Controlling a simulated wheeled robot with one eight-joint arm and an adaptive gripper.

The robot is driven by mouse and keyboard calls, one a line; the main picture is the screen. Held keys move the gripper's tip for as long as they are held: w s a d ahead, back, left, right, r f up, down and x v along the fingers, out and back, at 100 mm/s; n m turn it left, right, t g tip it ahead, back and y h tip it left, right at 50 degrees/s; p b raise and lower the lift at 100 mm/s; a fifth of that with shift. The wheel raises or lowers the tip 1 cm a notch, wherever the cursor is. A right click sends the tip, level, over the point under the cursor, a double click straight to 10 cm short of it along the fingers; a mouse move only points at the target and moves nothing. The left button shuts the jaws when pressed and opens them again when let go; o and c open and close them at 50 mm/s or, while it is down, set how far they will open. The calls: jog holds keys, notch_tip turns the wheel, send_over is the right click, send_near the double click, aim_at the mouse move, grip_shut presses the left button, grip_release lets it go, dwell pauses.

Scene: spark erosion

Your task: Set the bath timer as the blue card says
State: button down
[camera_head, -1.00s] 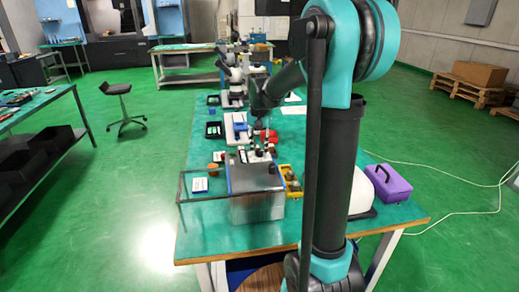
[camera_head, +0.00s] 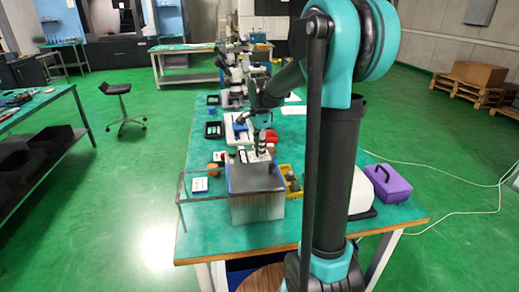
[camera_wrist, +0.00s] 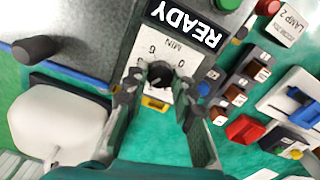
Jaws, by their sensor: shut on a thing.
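The bath timer is a white dial plate (camera_wrist: 157,52) marked MIN with numbers, beside a black READY sign (camera_wrist: 187,22). Its black knob (camera_wrist: 160,72) sits between the fingers of my gripper (camera_wrist: 160,88), which is shut on it. In the head view, my gripper (camera_head: 260,149) points down at the back of the metal box (camera_head: 257,207) with the blue edges. The knob's pointer is too small to read. I cannot make out a blue card with readable text in either view.
Small brown blocks (camera_wrist: 236,97) with labels, a red piece (camera_wrist: 244,128) and a blue part (camera_wrist: 304,117) lie right of the dial. A dark peg (camera_wrist: 36,49) stands left.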

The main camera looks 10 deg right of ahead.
jog(key=shift+m, duration=1.1)
jog(key=c, duration=1.3)
grip_release()
jog(key=shift+o, duration=0.2)
notch_tip(320, 180, up, 12)
